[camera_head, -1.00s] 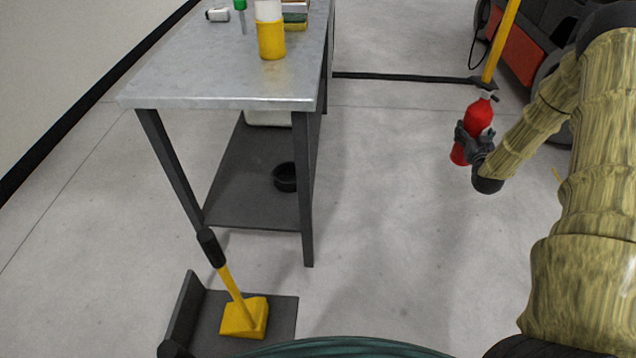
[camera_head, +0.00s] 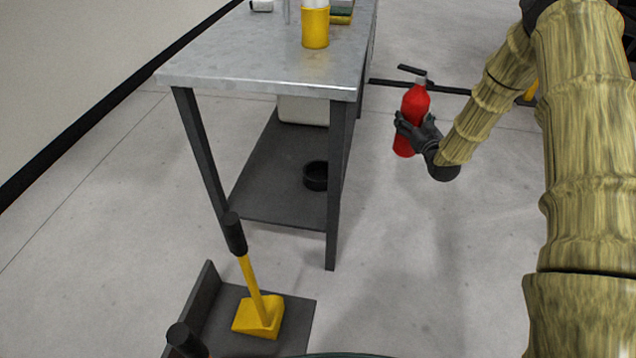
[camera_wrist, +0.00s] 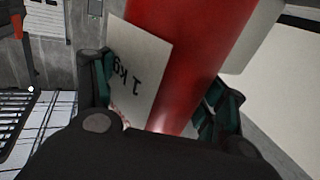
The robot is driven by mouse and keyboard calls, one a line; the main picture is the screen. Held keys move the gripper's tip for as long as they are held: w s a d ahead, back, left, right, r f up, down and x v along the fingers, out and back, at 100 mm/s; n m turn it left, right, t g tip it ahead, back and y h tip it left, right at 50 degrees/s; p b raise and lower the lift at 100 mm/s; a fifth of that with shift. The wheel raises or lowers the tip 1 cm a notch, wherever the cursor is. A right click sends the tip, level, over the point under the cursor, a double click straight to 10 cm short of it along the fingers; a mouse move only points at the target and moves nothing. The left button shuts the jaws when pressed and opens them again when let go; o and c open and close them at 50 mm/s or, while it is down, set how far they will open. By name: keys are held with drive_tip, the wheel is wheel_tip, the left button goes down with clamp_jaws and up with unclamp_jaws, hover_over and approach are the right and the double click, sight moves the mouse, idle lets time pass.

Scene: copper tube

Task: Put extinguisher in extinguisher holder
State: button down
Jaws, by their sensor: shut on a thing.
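The red fire extinguisher (camera_head: 415,103) is near upright, slightly tilted, with a dark handle at its top. My gripper (camera_head: 407,128) is shut around its body and holds it in the air to the right of the metal table. In the wrist view the extinguisher (camera_wrist: 190,50) fills the middle, with a white "1 kg" label, between the fingers of my gripper (camera_wrist: 165,105). I cannot make out an extinguisher holder for certain. A small black ring-shaped cup (camera_head: 316,176) sits on the table's lower shelf; I cannot tell if it is the holder.
The metal table (camera_head: 255,75) carries a yellow container (camera_head: 315,27) and small items. A white bin (camera_head: 303,110) is on its lower shelf. A yellow tool with a black grip (camera_head: 259,315) stands on a dark platform (camera_head: 300,325) in front.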

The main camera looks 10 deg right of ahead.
drive_tip(key=w+a+n+g+y+b, duration=0.15)
drive_tip(key=a+y, duration=0.25)
drive_tip(key=a, duration=1.1)
drive_tip(key=w+a+n+y+b, duration=0.1)
drive_tip(key=a+n+y+b, duration=0.2)
drive_tip(key=a, duration=1.2)
wheel_tip(320, 180, down, 10)
drive_tip(key=b, duration=0.5)
drive_tip(key=shift+r+y, duration=0.2)
drive_tip(key=shift+y, duration=0.2)
drive_tip(key=shift+d+n, duration=0.1)
drive_tip(key=shift+n, duration=0.15)
drive_tip(key=shift+c, duration=0.8)
unclamp_jaws()
drive_tip(key=shift+s+f, duration=0.1)
drive_tip(key=shift+f, duration=0.05)
